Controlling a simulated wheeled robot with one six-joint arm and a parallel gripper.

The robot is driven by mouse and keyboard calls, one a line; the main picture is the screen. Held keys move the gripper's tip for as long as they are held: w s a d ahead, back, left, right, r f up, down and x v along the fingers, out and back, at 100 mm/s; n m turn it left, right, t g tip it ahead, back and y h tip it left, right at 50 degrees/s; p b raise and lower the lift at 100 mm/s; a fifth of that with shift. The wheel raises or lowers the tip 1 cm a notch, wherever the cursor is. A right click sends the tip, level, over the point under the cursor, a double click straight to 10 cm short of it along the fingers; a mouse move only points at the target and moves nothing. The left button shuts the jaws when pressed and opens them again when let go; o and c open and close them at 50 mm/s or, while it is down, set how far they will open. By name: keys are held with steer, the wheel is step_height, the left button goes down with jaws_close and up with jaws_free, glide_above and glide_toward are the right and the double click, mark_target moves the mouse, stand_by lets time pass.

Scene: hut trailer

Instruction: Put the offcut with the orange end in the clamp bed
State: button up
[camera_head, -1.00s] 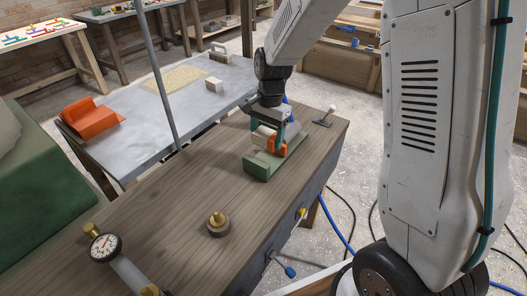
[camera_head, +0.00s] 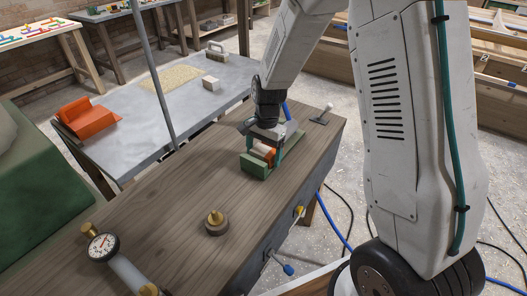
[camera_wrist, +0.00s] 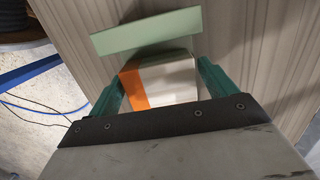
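The offcut with the orange end (camera_head: 262,152) is a pale block with an orange band. It sits low at the green clamp bed (camera_head: 256,169) on the wooden bench, with the bed's green side in front of it. My gripper (camera_head: 263,147) is over the bed, pointing down, with its green fingers on either side of the offcut. In the wrist view the offcut (camera_wrist: 168,80) fills the space between the fingers (camera_wrist: 160,80), orange end at the left finger. A green wall of the bed (camera_wrist: 145,33) runs just beyond it. The offcut's underside is hidden.
A brass-topped round piece (camera_head: 216,223) and a dial gauge (camera_head: 103,246) are on the bench (camera_head: 170,215). A small lever (camera_head: 322,114) stands beyond the bed. A grey table (camera_head: 150,110) holds an orange part (camera_head: 88,119). The bench between bed and gauge is mostly clear.

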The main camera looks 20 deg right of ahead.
mark_target(266, 148)
steer(key=shift+r, duration=0.15)
step_height(266, 148, up, 11)
steer(key=d, duration=0.1)
steer(key=s+r+n+t, duration=0.1)
steer(key=s+r+n, duration=0.4)
steer(key=s+r, duration=0.65)
steer(key=s+d+r+n+t+h, duration=0.1)
steer(key=s+n, duration=0.5)
steer(key=s, duration=1.1)
steer(key=shift+s+d+r, duration=0.3)
steer(key=shift+d+r, duration=0.25)
steer(key=shift+r, duration=0.1)
